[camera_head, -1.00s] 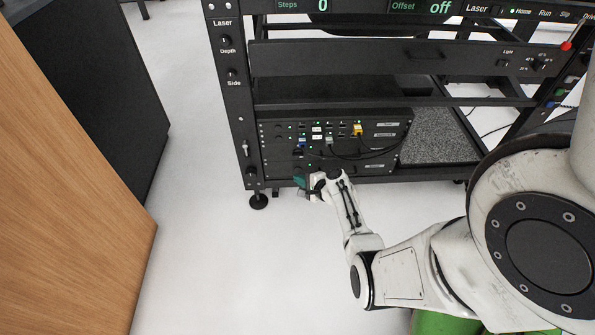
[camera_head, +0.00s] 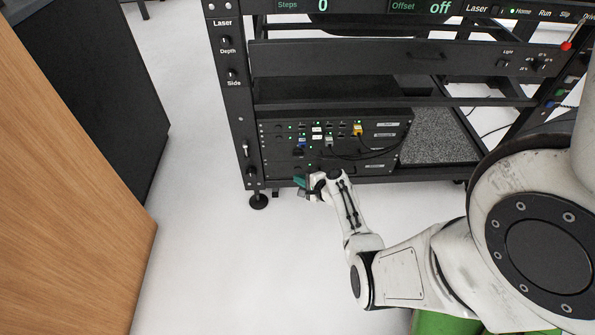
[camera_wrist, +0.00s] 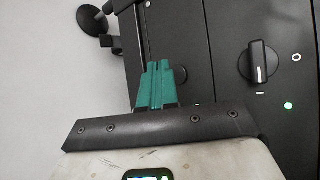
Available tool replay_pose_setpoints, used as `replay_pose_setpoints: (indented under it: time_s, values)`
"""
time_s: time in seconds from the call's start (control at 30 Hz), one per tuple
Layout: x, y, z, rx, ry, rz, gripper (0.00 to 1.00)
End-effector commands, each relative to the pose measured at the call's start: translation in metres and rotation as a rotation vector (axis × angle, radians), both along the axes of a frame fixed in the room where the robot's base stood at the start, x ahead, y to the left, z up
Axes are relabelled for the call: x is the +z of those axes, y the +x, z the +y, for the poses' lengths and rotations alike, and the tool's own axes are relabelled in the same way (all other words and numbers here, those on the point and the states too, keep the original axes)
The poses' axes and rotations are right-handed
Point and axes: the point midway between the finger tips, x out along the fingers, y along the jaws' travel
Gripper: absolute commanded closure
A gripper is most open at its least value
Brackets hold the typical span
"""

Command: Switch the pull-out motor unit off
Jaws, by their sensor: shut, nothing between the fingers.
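The black rack unit (camera_head: 388,125) sits low in the black frame, with several plugged cables and small green lights on its front. I cannot tell which part is the pull-out motor unit. In the wrist view a round black rotary knob (camera_wrist: 258,62) with a white line is on a black panel, with a "0" and an "I" mark beside it. A green light (camera_wrist: 288,105) is lit below it. My gripper (camera_head: 301,182) is at the unit's lower left. Its green fingers (camera_wrist: 157,80) are shut and empty, to the left of the knob and apart from it.
A wooden panel (camera_head: 70,190) and a dark cabinet (camera_head: 100,80) stand at the left. A frame foot (camera_head: 259,201) is near my gripper. The white floor (camera_head: 230,265) in front is clear.

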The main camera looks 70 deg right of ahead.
Motion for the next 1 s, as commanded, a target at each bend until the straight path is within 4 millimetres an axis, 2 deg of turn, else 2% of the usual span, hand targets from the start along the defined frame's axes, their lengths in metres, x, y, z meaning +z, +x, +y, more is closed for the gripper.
replay_pose_setpoints:
  time_s: [1.0]
  values:
    - [0.0004, 0.0035, -0.0084, 0.000, 0.000, 0.000, 1.00]
